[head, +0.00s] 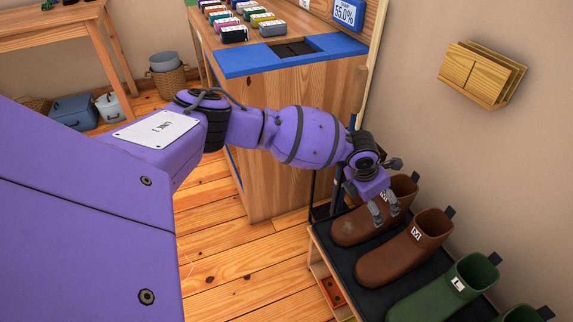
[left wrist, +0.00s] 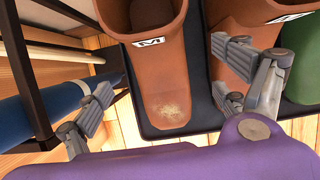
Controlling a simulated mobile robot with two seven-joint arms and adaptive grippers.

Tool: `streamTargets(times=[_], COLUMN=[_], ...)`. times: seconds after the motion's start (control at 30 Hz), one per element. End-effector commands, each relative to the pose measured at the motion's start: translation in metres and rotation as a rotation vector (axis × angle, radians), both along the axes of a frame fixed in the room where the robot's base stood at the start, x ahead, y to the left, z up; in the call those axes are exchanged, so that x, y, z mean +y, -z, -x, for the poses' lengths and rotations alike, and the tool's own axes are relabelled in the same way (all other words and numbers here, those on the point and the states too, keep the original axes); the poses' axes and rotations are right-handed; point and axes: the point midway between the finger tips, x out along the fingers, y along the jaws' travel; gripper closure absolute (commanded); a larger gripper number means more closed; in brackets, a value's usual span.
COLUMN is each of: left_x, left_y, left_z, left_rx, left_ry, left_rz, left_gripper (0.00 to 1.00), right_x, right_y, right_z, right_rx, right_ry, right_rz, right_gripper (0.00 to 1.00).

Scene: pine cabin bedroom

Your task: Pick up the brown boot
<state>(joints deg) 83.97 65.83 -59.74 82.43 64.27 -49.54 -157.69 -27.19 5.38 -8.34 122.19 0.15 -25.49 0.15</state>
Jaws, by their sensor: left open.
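Two brown boots stand side by side on a black mat (head: 343,251) over a low wooden bench. The farther brown boot (head: 352,228) has a scuffed toe and is partly hidden by my left gripper (head: 382,208); the nearer brown boot (head: 403,255) has a white label. My left gripper is open and empty, above the farther boot. In the left wrist view the scuffed boot (left wrist: 168,88) lies between the spread fingers (left wrist: 163,85), its label upright to the camera. The other brown boot (left wrist: 262,32) is beyond the right finger. I cannot tell whether a finger touches either boot.
Green boots (head: 450,290) stand nearer on the same mat, close to the brown ones. A wooden cabinet (head: 290,130) with a blue-edged top stands behind my arm. A wooden wall holder (head: 480,75) hangs above the boots. A dark rack frame (left wrist: 35,90) is left of the fingers.

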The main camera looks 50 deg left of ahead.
Motion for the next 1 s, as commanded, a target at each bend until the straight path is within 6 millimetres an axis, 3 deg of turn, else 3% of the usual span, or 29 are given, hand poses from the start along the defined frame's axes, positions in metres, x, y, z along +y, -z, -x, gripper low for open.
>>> streamTargets(times=[0.33,0.7,0.93,1.0], left_x=[-0.002,-0.009,-0.009,-0.009], left_y=[0.022,0.065,0.064,0.064], left_z=[-0.018,-0.036,-0.037,-0.037], left_rx=[-0.011,-0.01,-0.012,-0.012], left_ry=[0.017,0.016,0.016,0.016], left_rz=[-0.012,-0.01,-0.011,-0.011], left_gripper=[0.09,0.09,0.09,0.19], right_x=[-0.007,-0.004,-0.003,-0.003], right_y=[0.018,0.043,0.039,0.039], right_z=[0.019,0.016,0.01,0.011], right_rx=[0.039,0.052,0.041,0.041], right_ry=[0.002,-0.01,-0.02,-0.021], right_rz=[0.012,0.007,0.007,0.008], right_gripper=[0.6,0.6,0.6,0.6])
